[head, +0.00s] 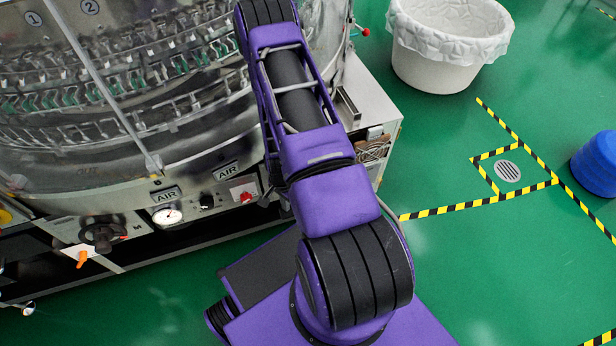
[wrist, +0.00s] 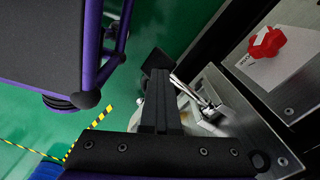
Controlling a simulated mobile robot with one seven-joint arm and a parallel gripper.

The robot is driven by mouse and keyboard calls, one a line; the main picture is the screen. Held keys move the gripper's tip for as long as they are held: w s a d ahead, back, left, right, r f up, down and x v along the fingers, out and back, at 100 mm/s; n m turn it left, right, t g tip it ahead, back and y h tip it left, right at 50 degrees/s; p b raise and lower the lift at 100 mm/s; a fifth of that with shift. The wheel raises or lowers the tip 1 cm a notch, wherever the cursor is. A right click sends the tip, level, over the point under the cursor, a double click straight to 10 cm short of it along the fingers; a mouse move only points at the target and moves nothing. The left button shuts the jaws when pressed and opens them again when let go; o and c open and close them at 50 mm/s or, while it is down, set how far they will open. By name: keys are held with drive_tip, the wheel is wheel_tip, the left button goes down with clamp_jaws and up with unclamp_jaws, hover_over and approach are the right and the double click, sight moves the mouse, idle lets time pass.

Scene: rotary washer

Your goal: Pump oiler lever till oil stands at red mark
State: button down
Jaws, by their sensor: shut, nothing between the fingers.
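My gripper (wrist: 157,72) is shut, its black fingers together at the middle of the wrist view. Just right of the fingers is a shiny metal lever-like part (wrist: 197,92), which looks like the oiler lever. A pale body (wrist: 187,112), perhaps the oiler's reservoir, is partly hidden behind the fingers. I cannot tell whether the fingers touch the lever. The oil level and the red mark cannot be made out. In the head view my arm hides the gripper and the oiler.
A red knob (wrist: 268,42) sits on a metal plate to the right; it also shows in the head view (head: 245,197). The washer's front carries a pressure gauge (head: 167,216) and an orange-handled valve (head: 82,259). A lined white bin (head: 440,68) and blue drum (head: 598,165) stand on green floor.

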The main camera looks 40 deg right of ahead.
wheel_tip(320, 180, up, 8)
drive_tip(key=p, duration=0.4)
drive_tip(key=shift+f+p, duration=0.2)
drive_tip(key=shift+p, duration=0.15)
drive_tip(key=shift+r+n+p, duration=1)
drive_tip(key=shift+r+n, duration=1.55)
drive_tip(key=shift+n, duration=0.35)
drive_tip(key=shift+f+b, duration=2.4)
drive_tip(key=shift+f, duration=0.9)
